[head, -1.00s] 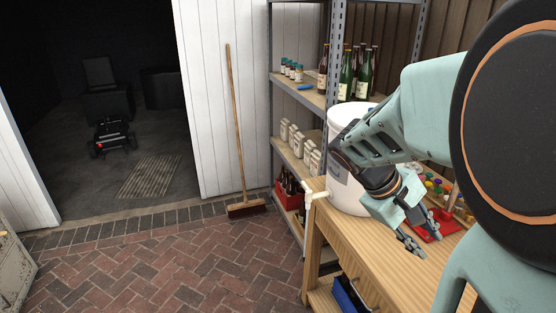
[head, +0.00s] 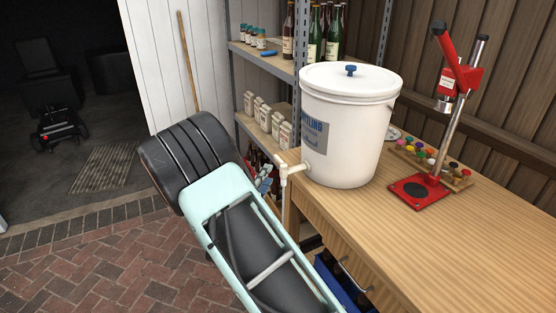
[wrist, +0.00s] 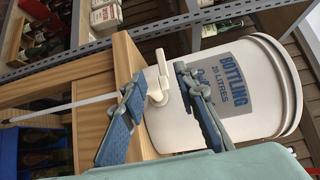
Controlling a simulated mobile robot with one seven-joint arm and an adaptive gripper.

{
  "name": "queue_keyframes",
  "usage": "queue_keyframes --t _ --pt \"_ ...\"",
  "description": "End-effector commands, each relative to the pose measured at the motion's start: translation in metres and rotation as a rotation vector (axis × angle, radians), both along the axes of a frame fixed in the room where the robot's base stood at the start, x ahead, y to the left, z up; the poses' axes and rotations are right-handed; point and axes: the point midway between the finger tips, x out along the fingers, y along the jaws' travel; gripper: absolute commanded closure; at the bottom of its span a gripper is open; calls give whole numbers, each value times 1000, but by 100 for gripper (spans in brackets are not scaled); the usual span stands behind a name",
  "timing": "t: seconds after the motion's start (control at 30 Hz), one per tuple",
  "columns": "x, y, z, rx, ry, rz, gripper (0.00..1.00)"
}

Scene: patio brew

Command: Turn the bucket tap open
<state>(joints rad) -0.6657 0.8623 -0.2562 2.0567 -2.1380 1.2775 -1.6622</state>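The white bottling bucket (head: 345,120) stands upright on the wooden bench, with its lid on. Its white tap (head: 288,172) sticks out from the lower left side, over the bench's left end. In the wrist view the bucket (wrist: 278,85) and tap (wrist: 154,92) appear turned sideways. My gripper (wrist: 160,76) is open, with one finger on each side of the tap and its fingertips near it. I cannot tell whether either finger touches it. In the head view my arm hides most of the gripper, just left of the tap.
A red bottle capper (head: 437,150) and a tray of coloured caps (head: 460,180) stand on the bench (head: 440,260) right of the bucket. A metal shelf (head: 270,62) with bottles is behind. Open brick floor (head: 90,265) lies left.

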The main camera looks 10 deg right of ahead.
Motion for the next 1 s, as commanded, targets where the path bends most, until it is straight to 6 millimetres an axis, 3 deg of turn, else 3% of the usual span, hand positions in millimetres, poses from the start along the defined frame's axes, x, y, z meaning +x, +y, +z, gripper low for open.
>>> queue_keyframes --t 0.6,1.0 --pt "85 -44 0 -1 0 -2 72" --pt "95 -49 1 -1 0 -1 72"
